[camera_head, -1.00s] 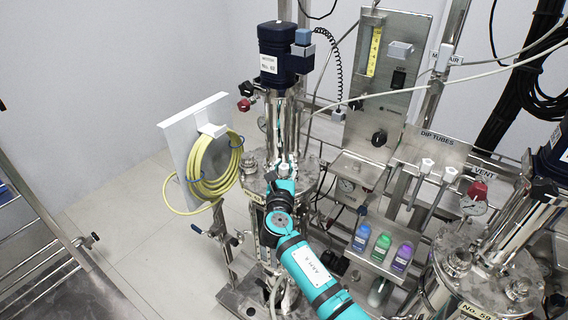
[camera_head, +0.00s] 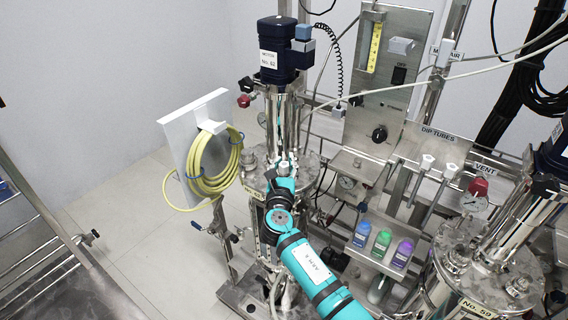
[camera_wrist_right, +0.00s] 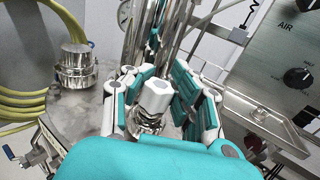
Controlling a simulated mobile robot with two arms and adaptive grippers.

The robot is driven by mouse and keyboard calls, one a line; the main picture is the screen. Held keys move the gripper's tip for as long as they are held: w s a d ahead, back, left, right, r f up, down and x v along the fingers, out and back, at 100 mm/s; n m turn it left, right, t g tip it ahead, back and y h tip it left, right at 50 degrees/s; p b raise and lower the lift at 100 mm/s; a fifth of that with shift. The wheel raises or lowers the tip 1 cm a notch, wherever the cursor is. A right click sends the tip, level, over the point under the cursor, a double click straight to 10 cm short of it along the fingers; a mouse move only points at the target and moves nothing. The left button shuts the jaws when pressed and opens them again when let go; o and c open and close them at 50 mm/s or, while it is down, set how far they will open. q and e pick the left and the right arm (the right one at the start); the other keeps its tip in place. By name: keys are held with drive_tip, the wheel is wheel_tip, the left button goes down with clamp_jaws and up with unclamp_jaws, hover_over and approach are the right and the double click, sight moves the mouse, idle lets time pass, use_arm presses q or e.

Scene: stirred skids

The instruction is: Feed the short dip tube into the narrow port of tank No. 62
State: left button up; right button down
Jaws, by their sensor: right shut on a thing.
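Tank No. 62 (camera_head: 256,180) stands at the middle left of the head view under a dark motor, and its steel lid also shows in the wrist view (camera_wrist_right: 88,110). My right gripper (camera_head: 284,168) is over the tank's lid. In the wrist view my right gripper (camera_wrist_right: 158,92) is shut around the white head of the dip tube (camera_wrist_right: 156,96). Just below the white head is a round steel fitting (camera_wrist_right: 146,122) on the lid. The tube's shaft and the narrow port's mouth are hidden, so I cannot tell how deep the tube sits. My left gripper is not in view.
A dip tubes rack (camera_head: 440,143) holds two more white-headed tubes at the right. Coloured bottles (camera_head: 382,243) stand on a shelf below. A yellow hose (camera_head: 212,170) hangs at the left. Tank No. 59 (camera_head: 475,305) is at lower right. Steel columns stand close behind my gripper.

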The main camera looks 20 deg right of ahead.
drive_tip(key=shift+f, duration=0.25)
drive_tip(key=c, duration=1)
unclamp_jaws()
drive_tip(key=v, duration=1.2)
drive_tip(key=shift+f, duration=0.1)
